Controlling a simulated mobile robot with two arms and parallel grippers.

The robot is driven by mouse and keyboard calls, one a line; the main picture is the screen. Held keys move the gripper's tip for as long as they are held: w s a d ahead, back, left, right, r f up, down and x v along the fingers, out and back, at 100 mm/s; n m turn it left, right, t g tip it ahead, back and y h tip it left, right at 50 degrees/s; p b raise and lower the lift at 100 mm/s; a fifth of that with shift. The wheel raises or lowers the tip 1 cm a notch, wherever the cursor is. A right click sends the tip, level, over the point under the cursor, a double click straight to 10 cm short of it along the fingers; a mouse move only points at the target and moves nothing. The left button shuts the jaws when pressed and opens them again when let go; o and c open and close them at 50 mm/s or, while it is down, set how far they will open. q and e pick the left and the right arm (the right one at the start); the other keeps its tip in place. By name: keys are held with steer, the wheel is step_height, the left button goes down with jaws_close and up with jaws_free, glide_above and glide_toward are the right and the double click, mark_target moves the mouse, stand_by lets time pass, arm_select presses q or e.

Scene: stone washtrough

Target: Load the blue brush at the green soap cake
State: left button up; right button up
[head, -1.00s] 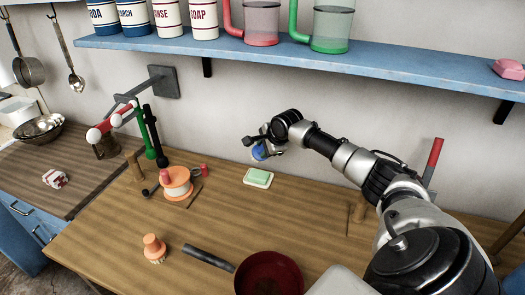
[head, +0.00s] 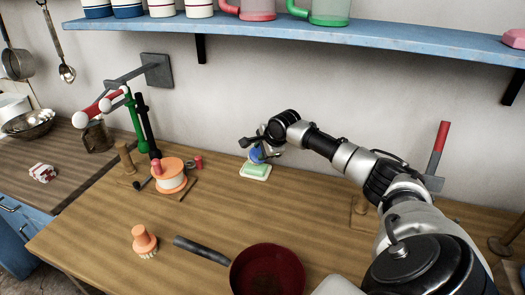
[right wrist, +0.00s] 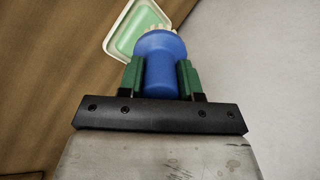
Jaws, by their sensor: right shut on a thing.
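My right gripper (head: 262,150) is shut on the blue brush (head: 256,154), just above the green soap cake (head: 256,170). The soap cake lies in a pale dish (head: 245,174) on the wooden table. In the right wrist view the blue brush (right wrist: 162,65) sits between the two green fingers (right wrist: 161,78), its pale bristles pointing away toward the soap cake (right wrist: 138,25). The bristles overlap the edge of the dish (right wrist: 112,42) in that view. I cannot tell whether they touch the soap. My left gripper is not in view.
An orange brush (head: 144,240) stands at the front left, beside a dark red pan (head: 268,270) with a black handle. An orange-and-white spool (head: 170,175) stands left of the soap. A blue shelf (head: 380,36) runs above.

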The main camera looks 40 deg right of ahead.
steer(key=shift+f, duration=0.9)
stand_by(1.4)
step_height(320, 180, up, 7)
steer(key=p, duration=0.9)
steer(key=shift+r, duration=0.1)
stand_by(0.7)
